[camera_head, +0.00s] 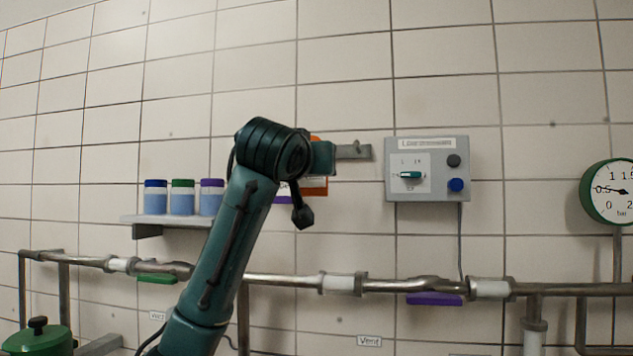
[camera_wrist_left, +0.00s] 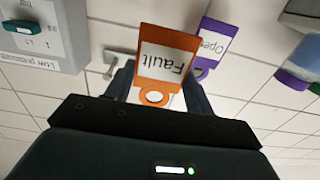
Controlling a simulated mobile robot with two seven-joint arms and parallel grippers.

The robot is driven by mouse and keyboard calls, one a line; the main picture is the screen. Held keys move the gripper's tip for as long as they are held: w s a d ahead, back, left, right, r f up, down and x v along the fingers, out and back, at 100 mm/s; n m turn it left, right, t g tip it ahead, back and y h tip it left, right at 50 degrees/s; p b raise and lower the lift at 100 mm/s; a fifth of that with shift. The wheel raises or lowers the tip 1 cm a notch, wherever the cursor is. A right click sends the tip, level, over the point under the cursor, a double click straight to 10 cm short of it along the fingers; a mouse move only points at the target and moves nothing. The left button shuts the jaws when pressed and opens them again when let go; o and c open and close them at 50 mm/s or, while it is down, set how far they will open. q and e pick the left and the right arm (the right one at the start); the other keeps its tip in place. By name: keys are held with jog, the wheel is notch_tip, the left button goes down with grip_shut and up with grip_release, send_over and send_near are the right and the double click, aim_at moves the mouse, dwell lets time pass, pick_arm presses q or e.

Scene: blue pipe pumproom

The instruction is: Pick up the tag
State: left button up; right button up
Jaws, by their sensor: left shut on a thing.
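An orange tag marked "Fault" (camera_wrist_left: 166,58) sits upside down between the fingers of my left gripper (camera_wrist_left: 158,92) in the wrist view. The fingers are shut on it near its end with the round hole. In the head view my left arm hides most of this gripper, and part of the orange tag (camera_head: 315,187) shows behind it. A purple tag marked "Open" (camera_wrist_left: 213,45) is just behind and beside the orange one, and a sliver of it shows in the head view (camera_head: 283,199). Whether the two tags touch cannot be told. My right gripper is not in view.
A grey peg bar (camera_head: 355,151) on the tiled wall is close to my gripper. A switch box (camera_head: 428,168) is to its right. A shelf (camera_head: 165,219) with several jars is at left. Pipes (camera_head: 290,281) run below, and a gauge (camera_head: 608,191) is far right.

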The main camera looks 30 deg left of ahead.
pick_arm(q)
jog(key=b+v, duration=0.3)
jog(key=v, duration=0.8)
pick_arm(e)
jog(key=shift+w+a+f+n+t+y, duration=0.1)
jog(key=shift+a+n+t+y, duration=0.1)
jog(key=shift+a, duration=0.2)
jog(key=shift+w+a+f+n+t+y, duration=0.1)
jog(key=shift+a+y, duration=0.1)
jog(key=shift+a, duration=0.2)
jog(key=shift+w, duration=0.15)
